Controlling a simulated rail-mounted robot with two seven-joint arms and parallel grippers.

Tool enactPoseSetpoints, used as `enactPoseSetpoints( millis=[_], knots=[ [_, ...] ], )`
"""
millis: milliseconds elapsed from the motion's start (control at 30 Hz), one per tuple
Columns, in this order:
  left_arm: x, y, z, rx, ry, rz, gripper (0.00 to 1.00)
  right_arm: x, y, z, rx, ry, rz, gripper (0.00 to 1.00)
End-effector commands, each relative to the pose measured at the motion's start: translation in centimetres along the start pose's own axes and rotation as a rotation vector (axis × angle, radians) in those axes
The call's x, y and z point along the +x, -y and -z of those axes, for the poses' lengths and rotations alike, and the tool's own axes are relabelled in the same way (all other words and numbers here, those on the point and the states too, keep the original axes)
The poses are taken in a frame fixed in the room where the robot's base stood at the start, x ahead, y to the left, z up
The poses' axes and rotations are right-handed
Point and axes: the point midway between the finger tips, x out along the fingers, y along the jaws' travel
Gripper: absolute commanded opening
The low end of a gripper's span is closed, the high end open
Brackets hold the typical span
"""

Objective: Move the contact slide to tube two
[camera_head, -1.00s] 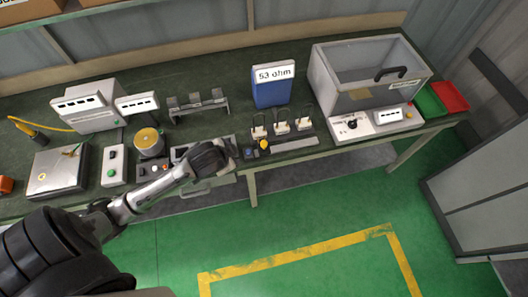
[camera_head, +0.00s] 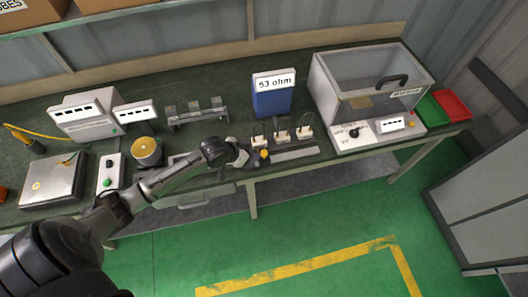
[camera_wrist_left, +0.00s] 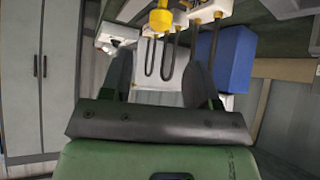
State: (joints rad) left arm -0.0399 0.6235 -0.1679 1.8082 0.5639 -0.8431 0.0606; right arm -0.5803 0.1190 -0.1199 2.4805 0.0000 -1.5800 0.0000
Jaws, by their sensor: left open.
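The contact slide, with a yellow knob (camera_head: 264,155), sits at the left end of a grey rail (camera_head: 295,153) along the bench's front edge. Behind it stand three white tube holders with dark wire loops: left (camera_head: 257,141), middle (camera_head: 281,136) and right (camera_head: 305,131). My left gripper (camera_head: 241,158) is just left of the knob, apart from it. In the left wrist view the open, empty fingers (camera_wrist_left: 158,80) point toward the holders, and the yellow knob (camera_wrist_left: 160,18) shows beyond them at the top. My right gripper is not in view.
A blue "53 ohm" binder-like box (camera_head: 272,95) stands behind the holders. A clear-sided grey case (camera_head: 370,85) is to the right, with green and red trays (camera_head: 452,104) beyond. Meters (camera_head: 88,115) and a yellow-topped cylinder (camera_head: 147,150) stand left. The floor in front is clear.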

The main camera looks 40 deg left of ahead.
Motion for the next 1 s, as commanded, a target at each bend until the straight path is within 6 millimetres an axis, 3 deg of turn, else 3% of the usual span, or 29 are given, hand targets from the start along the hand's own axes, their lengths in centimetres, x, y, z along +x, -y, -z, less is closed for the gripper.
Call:
enactPoseSetpoints(
  millis=[200,500,1000],
  knots=[
    [4.3,-0.1,0.0,-0.001,-0.001,-0.001,0.55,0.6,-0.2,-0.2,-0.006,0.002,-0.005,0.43],
    [8.0,-0.1,-0.1,0.0,0.001,0.0,0.55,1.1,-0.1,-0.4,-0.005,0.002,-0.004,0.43],
    [9.0,-0.1,0.0,0.002,0.001,0.0,0.55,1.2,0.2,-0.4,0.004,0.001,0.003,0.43]
  ],
)
